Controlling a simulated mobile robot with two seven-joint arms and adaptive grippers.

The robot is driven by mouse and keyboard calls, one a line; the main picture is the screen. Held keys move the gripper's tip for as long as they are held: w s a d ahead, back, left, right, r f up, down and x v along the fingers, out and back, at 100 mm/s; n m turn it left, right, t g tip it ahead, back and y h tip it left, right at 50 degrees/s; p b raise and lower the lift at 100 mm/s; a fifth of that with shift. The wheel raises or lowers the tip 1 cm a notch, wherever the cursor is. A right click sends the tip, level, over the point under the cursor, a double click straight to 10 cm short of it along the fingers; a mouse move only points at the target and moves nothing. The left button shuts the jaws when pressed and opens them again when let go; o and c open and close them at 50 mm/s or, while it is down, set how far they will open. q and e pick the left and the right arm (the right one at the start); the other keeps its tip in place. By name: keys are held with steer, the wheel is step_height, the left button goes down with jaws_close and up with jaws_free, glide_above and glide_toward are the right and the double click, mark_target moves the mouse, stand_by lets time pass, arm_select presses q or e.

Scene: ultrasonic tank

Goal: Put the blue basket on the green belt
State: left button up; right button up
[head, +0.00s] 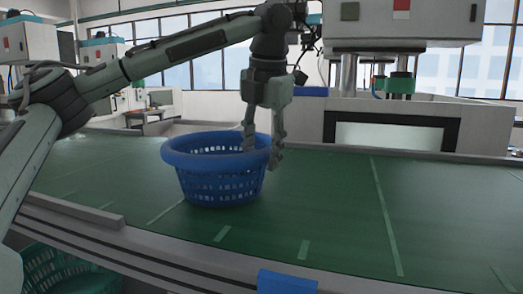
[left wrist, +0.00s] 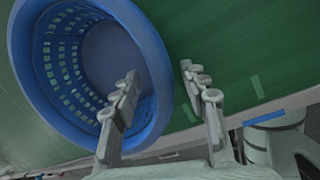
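The blue basket (head: 222,185) stands upright on the green belt (head: 330,200), left of the middle of the head view. My left gripper (head: 263,157) reaches down at the basket's right side, with one finger inside the rim and the other outside. In the left wrist view the fingers of my left gripper (left wrist: 158,75) are spread apart. The basket (left wrist: 28,62) fills the upper left there, and green belt (left wrist: 235,50) shows between its rim and the outer finger. My left gripper is open. My right gripper is not in view.
A metal rail (head: 130,237) runs along the belt's front edge, with a blue piece (head: 287,281) on it. A green basket (head: 65,272) sits below at the lower left. A machine head (head: 400,25) hangs over the far side. The belt's right part is clear.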

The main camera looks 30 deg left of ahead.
arm_select(q)
steer(key=shift+r, duration=0.1)
steer(key=v, duration=1.2)
